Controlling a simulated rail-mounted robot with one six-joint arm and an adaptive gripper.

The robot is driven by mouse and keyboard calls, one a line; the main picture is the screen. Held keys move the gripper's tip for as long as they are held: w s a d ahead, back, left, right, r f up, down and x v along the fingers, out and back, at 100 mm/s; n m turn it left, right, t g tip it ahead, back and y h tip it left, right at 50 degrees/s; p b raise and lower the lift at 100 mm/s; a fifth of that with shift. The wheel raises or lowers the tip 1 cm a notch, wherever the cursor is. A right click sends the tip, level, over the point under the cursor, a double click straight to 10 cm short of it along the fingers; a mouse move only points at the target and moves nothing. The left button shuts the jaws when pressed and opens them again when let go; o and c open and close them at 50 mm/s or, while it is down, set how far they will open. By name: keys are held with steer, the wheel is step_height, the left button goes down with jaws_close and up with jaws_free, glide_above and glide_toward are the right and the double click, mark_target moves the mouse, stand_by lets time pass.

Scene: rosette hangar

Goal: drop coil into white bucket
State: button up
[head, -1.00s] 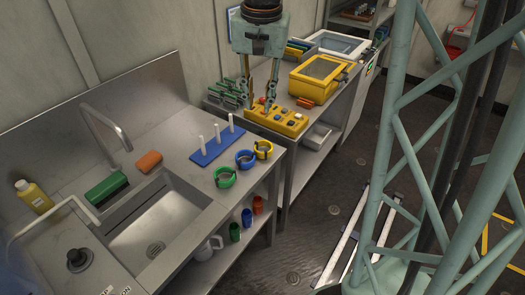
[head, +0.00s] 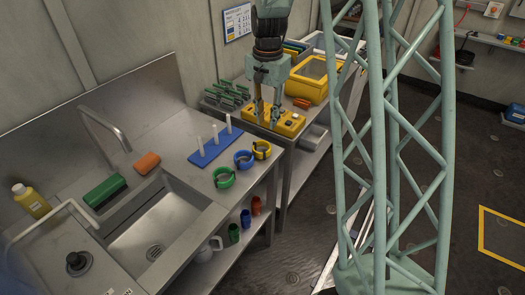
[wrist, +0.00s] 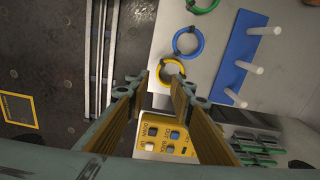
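My gripper (head: 267,120) is open and empty, pointing down over the yellow button box (head: 288,125). In the wrist view its fingers (wrist: 159,92) stand apart, with the box (wrist: 167,135) showing between them. I see no thing that is clearly a coil. Green (head: 223,178), blue (head: 243,160) and yellow (head: 261,150) rings lie along the sink counter's edge; the yellow one (wrist: 172,68) shows just beyond the fingertips in the wrist view. No clear white bucket shows. A white jug (head: 205,250) stands on the shelf below, and a pale bin (head: 313,137) sits under the back bench.
A blue peg rack (head: 215,147) with white pegs stands behind the rings. A yellow case (head: 310,80) and a green rack (head: 227,95) are on the back bench. Small coloured cups (head: 245,218) stand on the lower shelf. The floor at right is largely clear.

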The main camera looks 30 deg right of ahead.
mark_target(269, 149)
steer(key=shift+m, duration=0.4)
steer(key=shift+w+d+f, duration=0.15)
steer(key=shift+d+f, duration=0.15)
steer(key=shift+f, duration=0.3)
steer(key=shift+w+d+f, duration=0.2)
steer(key=shift+d+f, duration=0.1)
steer(key=shift+f, duration=0.3)
steer(key=shift+w+d+f, duration=0.15)
steer(key=shift+d+f, duration=0.15)
steer(key=shift+f, duration=0.3)
steer(key=shift+f, duration=0.1)
steer(key=shift+f+b, duration=0.3)
steer(key=shift+f, duration=3.9)
steer(key=shift+f, duration=0.15)
steer(key=shift+f, duration=2.45)
jaws_close()
